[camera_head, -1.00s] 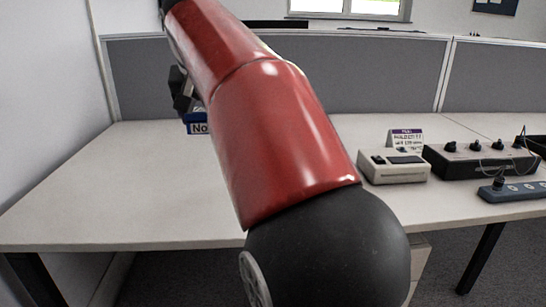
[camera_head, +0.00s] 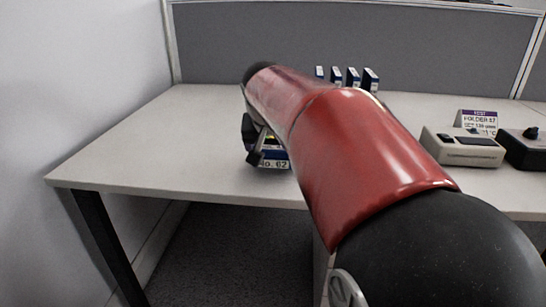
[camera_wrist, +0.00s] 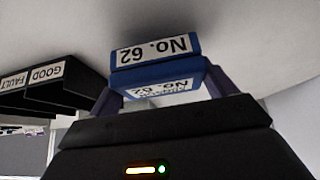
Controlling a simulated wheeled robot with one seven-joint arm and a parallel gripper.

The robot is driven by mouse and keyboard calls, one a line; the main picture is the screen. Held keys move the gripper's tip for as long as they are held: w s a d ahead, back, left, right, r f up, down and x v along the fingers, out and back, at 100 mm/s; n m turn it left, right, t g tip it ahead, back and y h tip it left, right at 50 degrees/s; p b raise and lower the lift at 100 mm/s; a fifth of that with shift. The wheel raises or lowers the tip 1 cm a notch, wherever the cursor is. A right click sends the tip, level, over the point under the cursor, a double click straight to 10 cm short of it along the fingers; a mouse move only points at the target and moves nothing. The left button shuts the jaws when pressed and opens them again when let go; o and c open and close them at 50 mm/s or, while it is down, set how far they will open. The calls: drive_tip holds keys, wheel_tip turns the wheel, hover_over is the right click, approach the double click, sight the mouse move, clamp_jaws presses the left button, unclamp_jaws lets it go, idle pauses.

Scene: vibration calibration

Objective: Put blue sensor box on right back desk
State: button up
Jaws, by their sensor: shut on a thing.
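The blue sensor box (camera_head: 271,158), with a white "No. 62" label, hangs at my gripper (camera_head: 256,150) in the head view, in front of the white desk (camera_head: 150,150). My red arm hides part of it. In the wrist view the blue box (camera_wrist: 160,73) sits between the two fingers of my gripper (camera_wrist: 163,88), its labels upside down. My gripper is shut on it. Whether the box touches the desk top is not clear.
Several slim blue-and-white boxes (camera_head: 345,78) stand in a row at the desk's back. A purple-and-white sign (camera_head: 478,121) and a pale device (camera_head: 460,147) stand right. Black trays labelled GOOD and FAULT (camera_wrist: 45,85) show in the wrist view. The desk's left part is clear.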

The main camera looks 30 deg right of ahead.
drive_tip(key=shift+f, duration=0.9)
drive_tip(key=shift+f, duration=0.1)
drive_tip(key=o, duration=0.9)
drive_tip(key=shift+o, duration=0.2)
drive_tip(key=v, duration=1.1)
drive_tip(key=s+a+f+n+y, duration=0.1)
drive_tip(key=s+a+f+n, duration=0.2)
drive_tip(key=s+a+f, duration=0.2)
drive_tip(key=s+a+f+n+y, duration=0.2)
drive_tip(key=s+a+f+n, duration=0.1)
drive_tip(key=s+f, duration=0.7)
wheel_tip(320, 180, down, 3)
drive_tip(key=shift+s+a+f+n+y+p, duration=0.1)
drive_tip(key=shift+s+a+n+y+p, duration=0.3)
drive_tip(key=shift+a, duration=0.5)
